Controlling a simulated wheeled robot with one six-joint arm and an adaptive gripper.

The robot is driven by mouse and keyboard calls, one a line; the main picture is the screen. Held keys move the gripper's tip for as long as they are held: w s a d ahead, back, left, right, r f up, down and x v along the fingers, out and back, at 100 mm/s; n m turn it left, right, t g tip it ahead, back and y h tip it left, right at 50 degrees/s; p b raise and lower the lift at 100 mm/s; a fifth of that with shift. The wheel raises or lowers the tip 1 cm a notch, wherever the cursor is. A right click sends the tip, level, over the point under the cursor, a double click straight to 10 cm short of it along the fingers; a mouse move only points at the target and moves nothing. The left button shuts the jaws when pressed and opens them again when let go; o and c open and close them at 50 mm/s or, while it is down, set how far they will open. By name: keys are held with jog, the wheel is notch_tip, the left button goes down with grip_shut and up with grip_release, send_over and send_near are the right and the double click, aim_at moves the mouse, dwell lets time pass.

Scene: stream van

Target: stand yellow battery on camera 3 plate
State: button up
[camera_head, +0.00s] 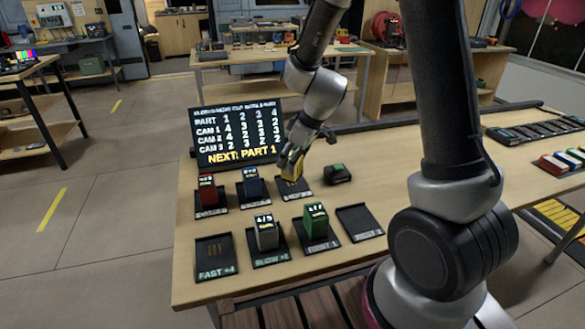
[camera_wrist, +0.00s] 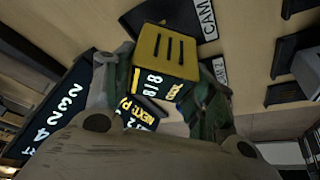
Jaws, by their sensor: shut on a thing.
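The yellow battery (camera_head: 292,186) is between the fingers of my gripper (camera_head: 290,163), in the back row of plates. In the wrist view the battery (camera_wrist: 165,52) shows a slotted yellow face and a dark side reading 8/8, with a finger on each side. A dark plate (camera_head: 299,195) lies under it, third from the left in its row; its label is too small to read. The wrist view shows part of a plate lettered CAM (camera_wrist: 207,14) beside the battery. I cannot tell whether the battery touches the plate.
A red battery (camera_head: 207,194) and a blue battery (camera_head: 253,186) stand on plates to the left. A dark green item (camera_head: 337,174) lies close right. In front are grey (camera_head: 266,235) and green (camera_head: 315,224) batteries and two empty plates (camera_head: 215,262) (camera_head: 360,223). A screen (camera_head: 238,134) stands behind.

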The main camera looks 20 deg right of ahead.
jog(key=shift+f, duration=1.45)
jog(key=o, duration=1.2)
jog(key=shift+f, duration=0.15)
jog(key=shift+o, duration=0.2)
jog(key=s+d+r+m, duration=0.2)
jog(key=s+d+r, duration=0.3)
jog(key=r, duration=0.5)
jog(key=s+d+r+m, duration=0.1)
jog(key=s+d+r, duration=0.2)
jog(key=s+r, duration=0.65)
jog(key=s+d+r+m+t+h, duration=0.1)
jog(key=s+d+r+m+h, duration=0.2)
jog(key=s, duration=0.9)
jog(key=d+r+m, duration=0.2)
jog(key=d+m, duration=0.1)
jog(key=d, duration=0.1)
jog(key=shift+r, duration=0.15)
